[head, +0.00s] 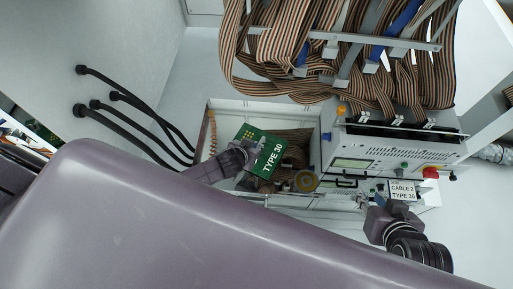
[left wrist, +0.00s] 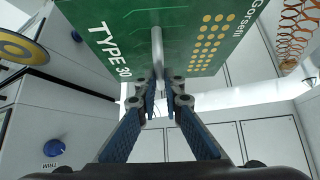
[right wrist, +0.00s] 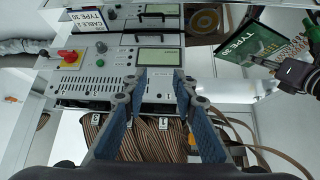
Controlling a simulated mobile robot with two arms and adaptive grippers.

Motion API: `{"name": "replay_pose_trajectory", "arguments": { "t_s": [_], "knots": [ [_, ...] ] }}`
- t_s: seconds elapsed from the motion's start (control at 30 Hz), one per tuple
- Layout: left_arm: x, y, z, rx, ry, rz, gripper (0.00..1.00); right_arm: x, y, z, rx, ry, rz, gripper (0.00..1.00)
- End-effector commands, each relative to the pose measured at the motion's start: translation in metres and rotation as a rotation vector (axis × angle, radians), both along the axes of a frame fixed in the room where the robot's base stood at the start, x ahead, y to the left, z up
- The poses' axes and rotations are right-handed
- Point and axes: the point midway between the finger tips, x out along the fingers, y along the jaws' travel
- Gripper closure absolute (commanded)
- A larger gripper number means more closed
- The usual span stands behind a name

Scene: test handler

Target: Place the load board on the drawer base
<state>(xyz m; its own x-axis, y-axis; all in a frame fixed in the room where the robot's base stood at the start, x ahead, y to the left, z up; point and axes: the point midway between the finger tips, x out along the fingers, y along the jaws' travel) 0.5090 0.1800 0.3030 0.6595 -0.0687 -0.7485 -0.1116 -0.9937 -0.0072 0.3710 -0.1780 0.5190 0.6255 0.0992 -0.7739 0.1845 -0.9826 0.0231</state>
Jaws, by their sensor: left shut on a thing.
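The green load board (head: 267,158), marked TYPE 30, is tilted over a white open drawer frame (head: 255,106) in the head view. My left gripper (head: 246,154) is at the board's left side. In the left wrist view the fingers of the left gripper (left wrist: 160,92) are shut on the grey rod-like handle (left wrist: 157,48) of the board. The board hides part of the drawer's inside, and I cannot see any contact between them. My right gripper (right wrist: 155,85) is open and empty in the right wrist view, in front of the instrument panel.
Striped ribbon cables (head: 290,50) hang above the drawer. A white instrument unit (head: 385,150) with a red knob (head: 430,172) stands to the right, with a CABLE 2 TYPE 30 sign (head: 402,190). Black hoses (head: 130,115) stick out at the left. A yellow disc (head: 306,181) is near the board.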

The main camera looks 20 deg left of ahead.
Motion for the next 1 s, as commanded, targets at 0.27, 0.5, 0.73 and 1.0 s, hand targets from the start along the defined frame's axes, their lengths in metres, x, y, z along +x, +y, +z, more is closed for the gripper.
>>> {"name": "replay_pose_trajectory", "arguments": {
  "t_s": [0.27, 0.5, 0.73, 1.0],
  "knots": [
    [0.001, -0.001, -0.004, -0.001, -0.004, -0.002, 1.00, 0.013, 0.004, 0.008, 0.013, -0.061, 0.004, 0.74],
    [0.000, 0.000, -0.005, 0.000, -0.001, -0.001, 0.77, 0.012, 0.004, 0.008, 0.013, -0.059, 0.004, 0.74],
    [0.000, 0.000, -0.005, 0.001, -0.001, -0.001, 0.75, 0.012, 0.004, 0.008, 0.013, -0.058, 0.004, 0.74],
    [-0.004, 0.001, 0.002, 0.001, -0.001, -0.001, 0.75, -0.003, -0.002, 0.000, -0.003, 0.015, -0.002, 0.74]
  ]
}}
